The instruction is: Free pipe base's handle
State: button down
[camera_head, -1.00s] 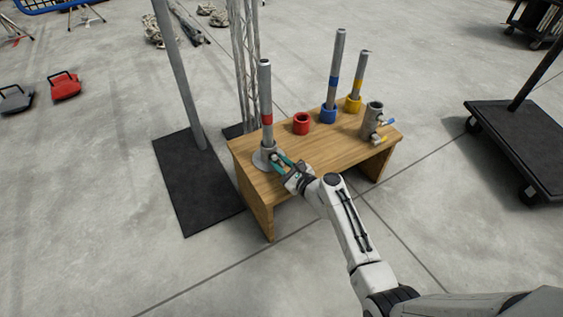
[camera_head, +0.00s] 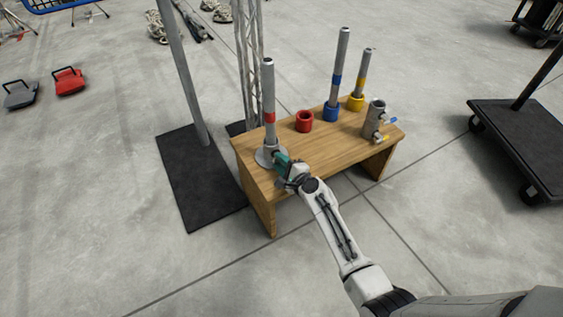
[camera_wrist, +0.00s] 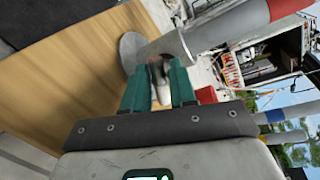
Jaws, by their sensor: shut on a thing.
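The pipe base (camera_head: 270,156) is a grey flanged socket on the near left part of the wooden table. A tall grey pipe with a red band (camera_head: 269,105) stands upright in it. My gripper (camera_head: 281,160) is at the base's near right side. In the wrist view its green fingers (camera_wrist: 160,85) are shut on the small grey handle (camera_wrist: 158,72) that sticks out of the base (camera_wrist: 172,46). The fingers hide part of the handle, so its exact position in the base cannot be told.
On the wooden table (camera_head: 310,150) stand a red socket (camera_head: 304,121), a blue-banded pipe (camera_head: 340,75), a yellow-banded pipe (camera_head: 364,75) and a grey cylinder with side handles (camera_head: 374,118). A grey pole (camera_head: 184,75) rises left of the table. A black cart (camera_head: 520,140) stands at right.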

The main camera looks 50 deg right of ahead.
dwell(0.4)
jog(key=c, duration=0.9)
grip_release()
jog(key=shift+c, duration=0.2)
jog(key=shift+s, duration=0.1)
jog(key=p+v, duration=0.2)
jog(key=v, duration=0.8)
jog(key=shift+s+a+p, duration=0.2)
jog(key=shift+s+p, duration=0.1)
